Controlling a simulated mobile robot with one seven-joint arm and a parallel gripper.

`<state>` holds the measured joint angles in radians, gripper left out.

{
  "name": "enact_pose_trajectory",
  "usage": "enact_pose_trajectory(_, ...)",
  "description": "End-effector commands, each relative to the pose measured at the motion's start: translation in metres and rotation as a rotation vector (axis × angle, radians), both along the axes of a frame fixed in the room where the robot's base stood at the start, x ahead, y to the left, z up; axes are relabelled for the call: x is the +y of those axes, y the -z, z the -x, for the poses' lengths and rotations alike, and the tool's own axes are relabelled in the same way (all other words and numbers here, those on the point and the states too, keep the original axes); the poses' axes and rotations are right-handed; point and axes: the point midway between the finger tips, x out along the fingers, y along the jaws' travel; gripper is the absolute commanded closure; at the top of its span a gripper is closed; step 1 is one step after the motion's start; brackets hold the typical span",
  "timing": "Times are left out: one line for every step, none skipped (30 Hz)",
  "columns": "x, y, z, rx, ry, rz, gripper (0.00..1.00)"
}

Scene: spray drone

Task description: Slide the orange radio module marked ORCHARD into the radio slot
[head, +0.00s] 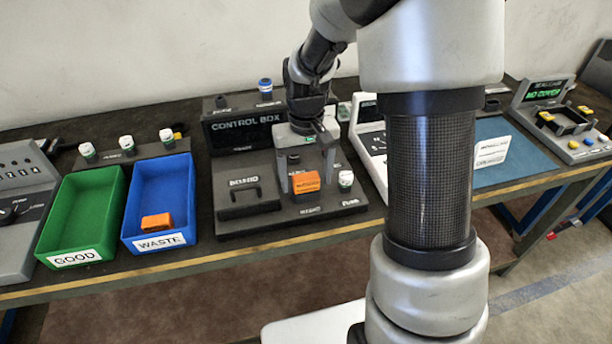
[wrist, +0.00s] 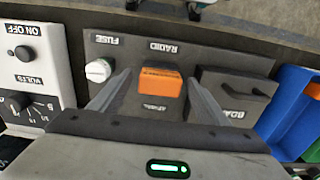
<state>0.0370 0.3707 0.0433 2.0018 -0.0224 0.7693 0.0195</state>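An orange module (head: 306,184) stands upright at the RADIO position on the front panel of the dark control box. In the wrist view the orange module (wrist: 160,82) shows beside the RADIO label; its marking is too small to read. How deep it sits in the slot I cannot tell. My gripper (head: 306,172) is above the panel, pointing down. In the wrist view my gripper (wrist: 160,76) is open, with one finger on each side of the module and visible gaps to it. A second orange module (head: 157,222) lies in the blue WASTE bin.
The blue WASTE bin (head: 183,170) and green GOOD bin (head: 68,245) stand left of the control box (head: 228,230). A white-capped fuse (head: 346,180) and a handled cover (head: 248,200) flank the module. A blue mat (head: 515,171) lies right.

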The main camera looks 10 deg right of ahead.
Motion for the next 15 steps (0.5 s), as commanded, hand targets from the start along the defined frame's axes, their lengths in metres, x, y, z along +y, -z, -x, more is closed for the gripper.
enact_pose_trajectory(0.000, 0.000, 0.000, 0.000, 0.000, 0.000, 0.30)
enact_pose_trajectory(0.000, 0.000, 0.000, 0.000, 0.000, 0.000, 0.30)
enact_pose_trajectory(0.000, 0.000, 0.000, 0.000, 0.000, 0.000, 0.30)
enact_pose_trajectory(0.000, 0.000, 0.000, 0.000, 0.000, 0.000, 0.30)
enact_pose_trajectory(0.000, -0.001, 0.000, 0.000, 0.000, 0.000, 0.30)
enact_pose_trajectory(0.000, -0.003, 0.000, -0.001, 0.000, 0.000, 0.30)
enact_pose_trajectory(0.000, -0.005, 0.000, -0.002, 0.000, 0.000, 0.30)
enact_pose_trajectory(0.000, -0.007, -0.001, -0.003, 0.000, 0.000, 0.30)
enact_pose_trajectory(0.000, -0.012, -0.001, -0.004, 0.000, 0.000, 0.30)
enact_pose_trajectory(0.000, -0.017, -0.001, -0.003, 0.000, 0.000, 0.30)
enact_pose_trajectory(0.000, -0.022, -0.001, -0.005, 0.000, 0.000, 0.30)
enact_pose_trajectory(0.000, -0.030, -0.001, -0.006, 0.000, 0.000, 0.30)
enact_pose_trajectory(0.000, -0.037, -0.001, -0.006, 0.000, 0.000, 0.30)
enact_pose_trajectory(0.000, -0.044, -0.001, -0.006, 0.000, 0.000, 0.30)
enact_pose_trajectory(0.000, -0.054, -0.001, -0.007, 0.001, 0.000, 0.30)
